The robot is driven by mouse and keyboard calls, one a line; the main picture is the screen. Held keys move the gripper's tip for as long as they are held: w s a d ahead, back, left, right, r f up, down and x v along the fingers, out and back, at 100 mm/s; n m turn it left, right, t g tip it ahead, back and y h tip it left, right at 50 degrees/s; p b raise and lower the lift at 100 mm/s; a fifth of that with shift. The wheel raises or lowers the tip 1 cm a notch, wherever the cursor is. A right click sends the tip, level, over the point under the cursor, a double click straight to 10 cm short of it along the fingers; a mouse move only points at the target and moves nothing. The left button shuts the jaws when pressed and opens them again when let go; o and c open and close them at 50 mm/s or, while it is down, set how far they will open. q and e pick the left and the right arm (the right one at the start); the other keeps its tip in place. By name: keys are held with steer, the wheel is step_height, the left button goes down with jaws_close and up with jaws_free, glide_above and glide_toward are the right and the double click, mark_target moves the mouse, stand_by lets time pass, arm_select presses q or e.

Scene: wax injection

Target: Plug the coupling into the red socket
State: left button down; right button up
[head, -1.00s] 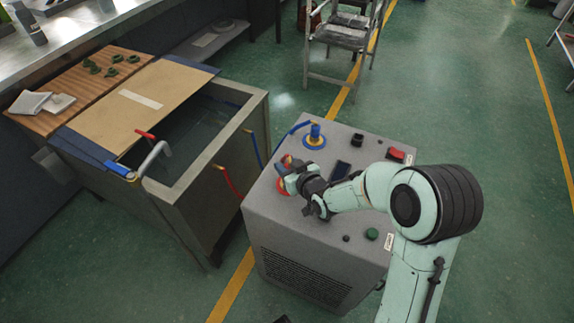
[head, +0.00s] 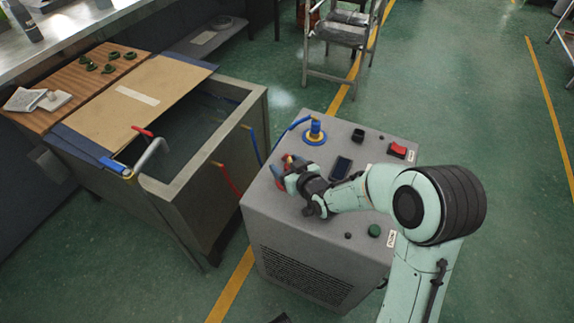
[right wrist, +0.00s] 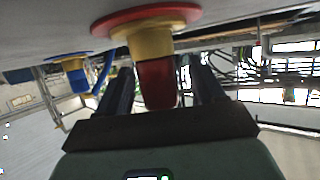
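The red socket (right wrist: 178,11) is a red ring with a brass collar (right wrist: 150,43) on the grey machine top. In the right wrist view, which looks upside down, the red coupling (right wrist: 157,85) sits in line with the collar and meets it, with no gap visible. My right gripper (right wrist: 163,88) has one dark finger on each side of the coupling. A gap shows between the coupling and the right-hand finger, so the fingers look open around it. In the head view my right gripper (head: 288,172) covers most of the socket and coupling. My left gripper is out of view.
A blue coupling (head: 315,129) stands in its blue socket close behind, with a blue hose. A red switch (head: 397,150), a dark display (head: 341,168) and a green button (head: 374,230) are on the machine top. An open water tank (head: 187,180) stands at left.

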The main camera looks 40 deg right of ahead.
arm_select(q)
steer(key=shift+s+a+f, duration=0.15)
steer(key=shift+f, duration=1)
arm_select(e)
steer(key=shift+f, duration=0.4)
steer(key=shift+s+r, duration=0.15)
steer(key=shift+s, duration=0.15)
steer(key=v, duration=0.3)
steer(key=p+v, duration=0.1)
steer(key=v, duration=0.7)
steer(key=shift+w+r+p, duration=0.2)
steer(key=shift+r+p, duration=0.1)
steer(key=shift+p, duration=0.1)
steer(key=b, duration=0.3)
steer(key=shift+d+f, duration=0.1)
steer(key=shift+f, duration=0.1)
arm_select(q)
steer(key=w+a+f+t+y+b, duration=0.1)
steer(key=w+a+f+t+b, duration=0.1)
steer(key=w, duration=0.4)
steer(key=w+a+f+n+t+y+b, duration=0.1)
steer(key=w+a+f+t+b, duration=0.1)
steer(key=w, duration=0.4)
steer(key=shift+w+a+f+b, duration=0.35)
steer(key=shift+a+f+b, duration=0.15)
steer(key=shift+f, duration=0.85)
arm_select(e)
steer(key=shift+v, duration=1.2)
